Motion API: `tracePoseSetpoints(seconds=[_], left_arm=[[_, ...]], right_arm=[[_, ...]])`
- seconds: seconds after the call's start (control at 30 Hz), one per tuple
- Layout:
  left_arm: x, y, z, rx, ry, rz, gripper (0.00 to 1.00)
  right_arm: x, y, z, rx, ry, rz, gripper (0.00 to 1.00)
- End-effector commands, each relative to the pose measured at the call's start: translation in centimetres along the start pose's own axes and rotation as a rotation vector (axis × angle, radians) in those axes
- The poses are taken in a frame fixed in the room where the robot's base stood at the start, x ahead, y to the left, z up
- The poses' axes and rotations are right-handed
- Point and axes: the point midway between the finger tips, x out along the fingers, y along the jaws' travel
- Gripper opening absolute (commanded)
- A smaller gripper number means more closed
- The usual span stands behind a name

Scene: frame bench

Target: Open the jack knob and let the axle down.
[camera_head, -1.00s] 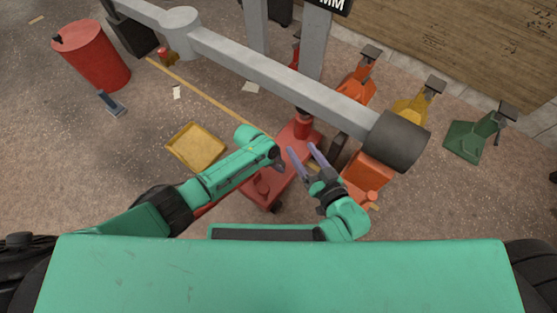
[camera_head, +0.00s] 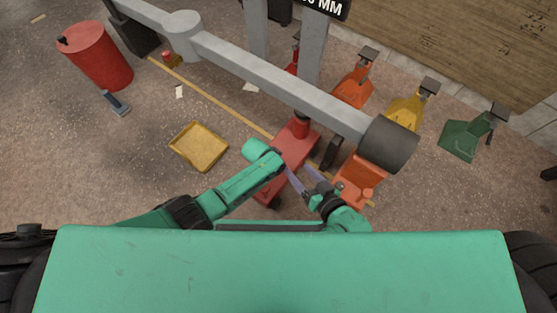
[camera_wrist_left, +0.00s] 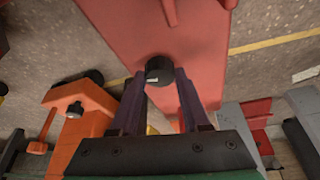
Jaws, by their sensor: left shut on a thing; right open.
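The red jack (camera_head: 297,140) stands on the floor under the grey axle beam (camera_head: 290,84), which ends in a dark hub (camera_head: 388,144). The jack's red body (camera_wrist_left: 200,38) and its black knob (camera_wrist_left: 160,70) show in the left wrist view. My left gripper (camera_wrist_left: 159,76) is shut on the knob, one finger on each side. In the head view its fingers are hidden behind my left wrist at the jack. My right gripper (camera_head: 303,182) is open and empty, just right of the jack's near end.
An orange jack (camera_head: 361,182) is close to my right gripper. Orange (camera_head: 354,85), yellow (camera_head: 406,110) and green (camera_head: 463,139) stands line the wall. A yellow tray (camera_head: 199,147) and a red drum (camera_head: 98,56) are left.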

Motion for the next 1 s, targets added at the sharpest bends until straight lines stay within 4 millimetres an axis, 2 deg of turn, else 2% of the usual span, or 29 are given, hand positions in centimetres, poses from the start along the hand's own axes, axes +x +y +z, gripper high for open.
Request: tracePoseSetpoints(seconds=[0.5, 0.53, 0.6, 0.9, 1.0], left_arm=[[-0.01, -0.14, -0.07, -0.022, 0.002, -0.013, 0.00], [-0.01, -0.14, -0.07, -0.022, 0.003, -0.012, 0.50], [0.00, -0.13, -0.08, -0.022, 0.003, -0.012, 0.76], [-0.07, -0.04, -0.08, -0.022, 0.002, -0.010, 0.76], [-0.88, -0.04, -0.19, -0.022, 0.002, -0.010, 0.76]], right_arm=[[-0.11, -0.01, -0.47, -0.004, 0.000, 0.000, 0.71], [-0.11, 0.00, -0.43, -0.004, 0.000, 0.000, 0.71], [-0.12, 0.03, -0.35, -0.005, -0.002, 0.000, 0.71], [-0.21, 0.00, -0.05, -0.005, -0.009, 0.000, 0.71], [-0.54, -0.34, -0.84, -0.007, -0.015, -0.001, 0.71]])
